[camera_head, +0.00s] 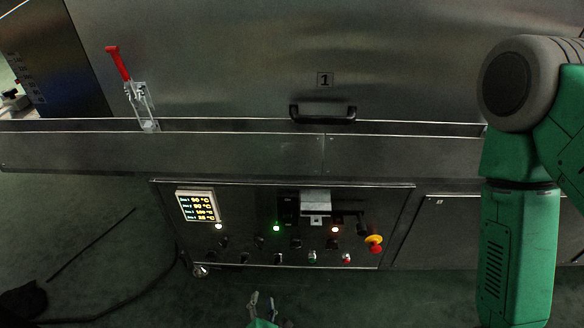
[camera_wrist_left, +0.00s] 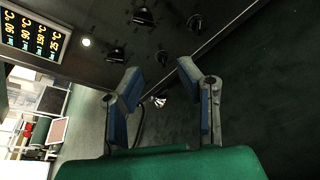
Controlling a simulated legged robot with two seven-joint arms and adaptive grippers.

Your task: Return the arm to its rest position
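My left gripper (camera_head: 263,300) shows at the bottom middle of the head view, low in front of the dryer's control panel (camera_head: 260,255). In the left wrist view its two blue-padded fingers (camera_wrist_left: 159,70) are apart with nothing between them. Panel knobs (camera_wrist_left: 144,16) and part of the lit temperature display (camera_wrist_left: 33,33) show beyond the fingers, which look clear of the panel. A green arm of mine with a grey joint (camera_head: 520,85) hangs down at the right of the head view; its gripper is out of frame.
The steel dryer (camera_head: 230,60) has a black handle (camera_head: 323,113) and a red-handled toggle clamp (camera_head: 118,64). The panel carries the temperature display (camera_head: 196,206), several knobs and a yellow-and-red emergency stop (camera_head: 374,243). A dark cable (camera_head: 130,300) lies on the floor at left.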

